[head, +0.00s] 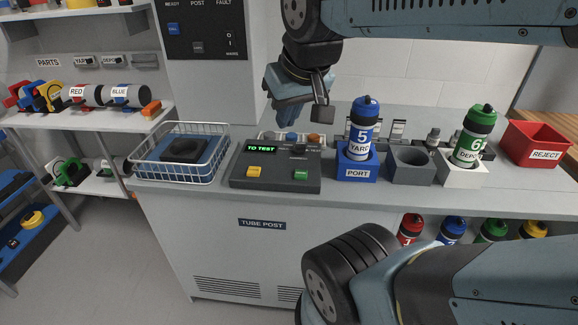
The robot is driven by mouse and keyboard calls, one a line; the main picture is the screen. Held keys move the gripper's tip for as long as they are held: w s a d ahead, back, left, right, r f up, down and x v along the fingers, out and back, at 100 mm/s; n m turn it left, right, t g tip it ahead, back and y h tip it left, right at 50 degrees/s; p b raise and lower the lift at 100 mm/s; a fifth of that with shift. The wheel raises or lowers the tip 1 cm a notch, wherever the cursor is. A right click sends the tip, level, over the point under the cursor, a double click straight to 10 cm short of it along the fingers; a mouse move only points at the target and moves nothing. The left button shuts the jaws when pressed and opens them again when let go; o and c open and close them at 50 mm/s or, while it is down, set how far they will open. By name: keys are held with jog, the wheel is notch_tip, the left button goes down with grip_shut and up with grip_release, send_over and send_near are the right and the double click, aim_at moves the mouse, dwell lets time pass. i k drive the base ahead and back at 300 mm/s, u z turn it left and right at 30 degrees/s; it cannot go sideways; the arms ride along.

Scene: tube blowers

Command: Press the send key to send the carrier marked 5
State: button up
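The carrier marked 5 (362,132) is blue with a white YARD label and stands upright in a blue holder (357,172) marked PORT. Left of it on the counter is a dark console (275,184). The console has a yellow key (254,172) and a green key (300,175); I cannot read which is the send key. A small dark control (300,149) sits near its back right. My gripper (318,115) hangs above the console's back right part, apart from the keys. Its finger opening is not clear.
A wire basket (180,165) stands left of the console. Right of the holder are an empty grey holder (408,172) and a green carrier marked 6 (473,138) in a white holder (462,175). A red REJECT bin (535,145) is at far right.

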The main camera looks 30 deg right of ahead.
aim_at(299, 175)
jog(key=z, duration=0.9)
jog(key=k, duration=0.75)
jog(key=z, duration=0.15)
